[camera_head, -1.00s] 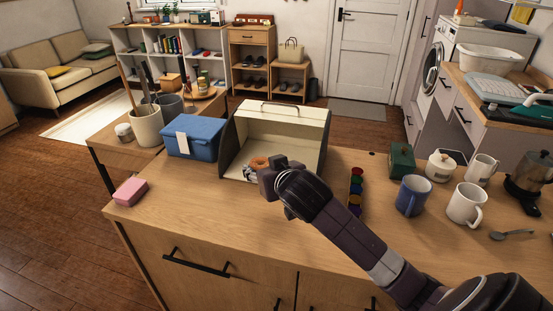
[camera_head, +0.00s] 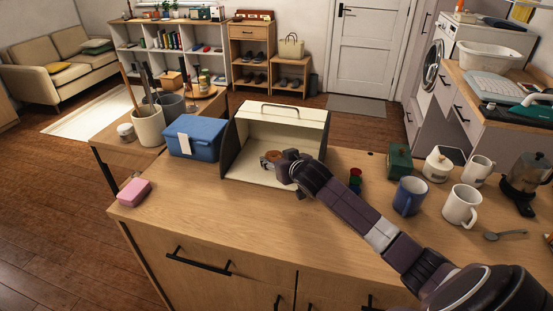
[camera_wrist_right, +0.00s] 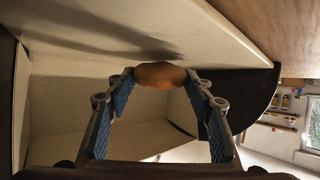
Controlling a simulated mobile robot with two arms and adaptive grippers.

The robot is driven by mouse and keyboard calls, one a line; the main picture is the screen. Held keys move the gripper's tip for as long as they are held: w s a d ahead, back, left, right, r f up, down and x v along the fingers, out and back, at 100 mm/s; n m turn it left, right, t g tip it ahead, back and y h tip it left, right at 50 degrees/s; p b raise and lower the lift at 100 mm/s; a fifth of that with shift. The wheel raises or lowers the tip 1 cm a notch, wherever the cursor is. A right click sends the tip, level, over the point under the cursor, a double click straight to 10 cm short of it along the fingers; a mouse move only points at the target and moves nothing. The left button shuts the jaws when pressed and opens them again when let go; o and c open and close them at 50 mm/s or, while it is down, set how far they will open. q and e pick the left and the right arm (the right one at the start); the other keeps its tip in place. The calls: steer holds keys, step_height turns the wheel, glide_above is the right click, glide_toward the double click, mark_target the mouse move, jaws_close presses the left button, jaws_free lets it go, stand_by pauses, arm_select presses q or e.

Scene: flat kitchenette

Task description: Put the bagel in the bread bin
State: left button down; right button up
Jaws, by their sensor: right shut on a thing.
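The bread bin (camera_head: 298,117) stands open on the counter, cream inside with dark side panels and a handle on its raised lid. My right gripper (camera_head: 270,160) reaches into its open front, shut on the bagel (camera_head: 274,155). In the right wrist view the brown bagel (camera_wrist_right: 160,75) sits between the blue-padded fingertips of the right gripper (camera_wrist_right: 158,85), with the bin's pale inner walls around it. Whether the bagel touches the bin floor cannot be told. Part of the bagel is hidden by the gripper in the head view. My left gripper is not in view.
A blue box (camera_head: 195,137) stands close left of the bin, and a pink block (camera_head: 134,192) lies near the left corner. Right of my arm are a green canister (camera_head: 399,160), a blue mug (camera_head: 409,196) and a white mug (camera_head: 461,206). The counter's front left is clear.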

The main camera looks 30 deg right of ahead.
steer(key=shift+w+d+f, duration=0.15)
steer(key=shift+d+f, duration=0.05)
steer(key=shift+f, duration=0.2)
steer(key=o, duration=0.6)
steer(key=shift+f, duration=0.1)
steer(key=shift+o, duration=0.2)
